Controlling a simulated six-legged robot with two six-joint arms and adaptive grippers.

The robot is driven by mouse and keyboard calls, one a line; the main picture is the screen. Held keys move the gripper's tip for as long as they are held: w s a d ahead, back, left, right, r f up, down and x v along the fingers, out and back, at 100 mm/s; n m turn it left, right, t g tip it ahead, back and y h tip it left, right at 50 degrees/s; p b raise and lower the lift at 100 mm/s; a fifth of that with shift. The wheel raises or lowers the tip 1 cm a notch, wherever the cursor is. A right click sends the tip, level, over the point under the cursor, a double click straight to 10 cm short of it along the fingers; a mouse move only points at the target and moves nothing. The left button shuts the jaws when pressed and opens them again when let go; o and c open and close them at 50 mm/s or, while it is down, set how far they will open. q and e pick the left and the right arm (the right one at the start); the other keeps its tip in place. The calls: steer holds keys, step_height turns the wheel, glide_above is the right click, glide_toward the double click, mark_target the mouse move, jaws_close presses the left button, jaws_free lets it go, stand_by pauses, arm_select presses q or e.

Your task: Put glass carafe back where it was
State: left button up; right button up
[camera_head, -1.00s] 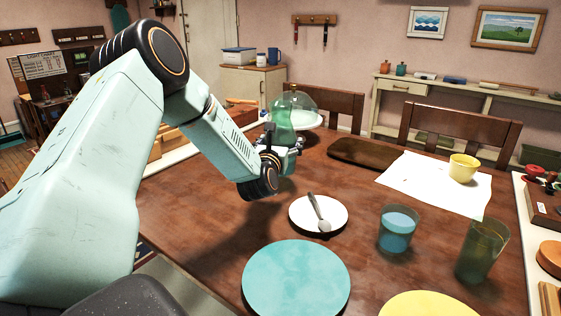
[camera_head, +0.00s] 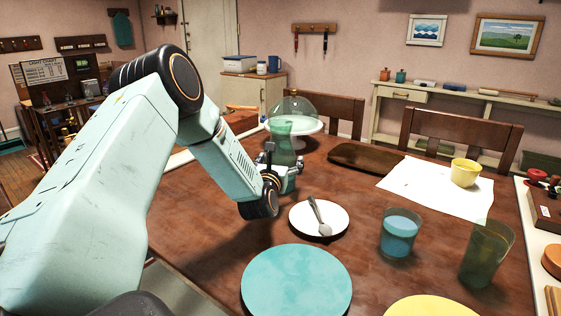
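The green glass carafe (camera_head: 284,136) stands upright in the middle of the camera_head view, in front of the glass-domed stand. My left gripper (camera_head: 283,164) reaches in from the left and is shut on the carafe's lower body, with fingers on both sides. Part of the carafe is hidden by the gripper. Its base is at or close to the table; I cannot tell whether it touches. My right gripper is not in view.
The domed stand (camera_head: 306,124) is behind the carafe.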

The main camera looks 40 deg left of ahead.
arm_select(q)
steer(key=shift+o, duration=0.2)
steer(key=shift+r, duration=0.1)
steer(key=shift+r+p, duration=0.15)
steer(key=shift+p, duration=0.15)
steer(key=p+v, duration=0.2)
steer(key=v, duration=1)
